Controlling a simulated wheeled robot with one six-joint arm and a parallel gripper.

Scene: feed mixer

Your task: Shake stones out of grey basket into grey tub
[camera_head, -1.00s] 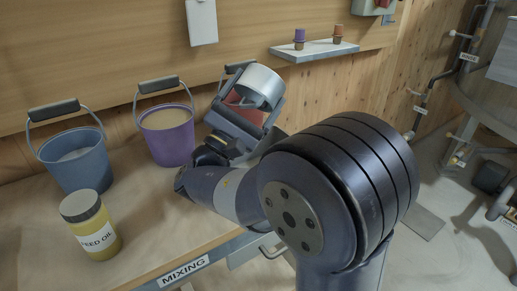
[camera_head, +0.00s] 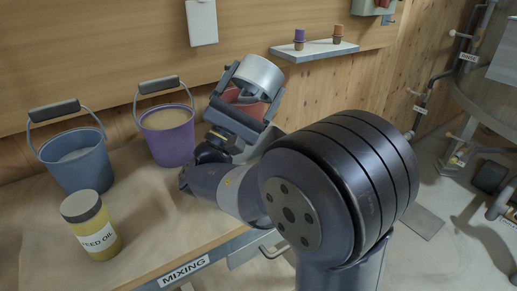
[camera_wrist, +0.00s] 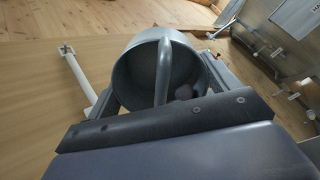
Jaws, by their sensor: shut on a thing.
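A grey cylindrical basket (camera_head: 260,72) is held in my gripper (camera_head: 245,104) above the right end of the bench. My gripper is shut on the basket, with reddish parts showing between its jaws. In the wrist view, the basket (camera_wrist: 136,72) has its round mouth towards the camera, and a curved grey handle crosses it. A few dark stones (camera_wrist: 183,88) lie inside at the lower right. The basket looks tilted in the head view. I cannot make out a grey tub in either view.
A blue bucket (camera_head: 77,168), a purple bucket (camera_head: 172,146) and a yellow feed oil jar (camera_head: 95,238) stand on the bench left of my arm. A wall shelf (camera_head: 314,51) holds two small items behind the basket. A large vat (camera_head: 492,100) stands at right.

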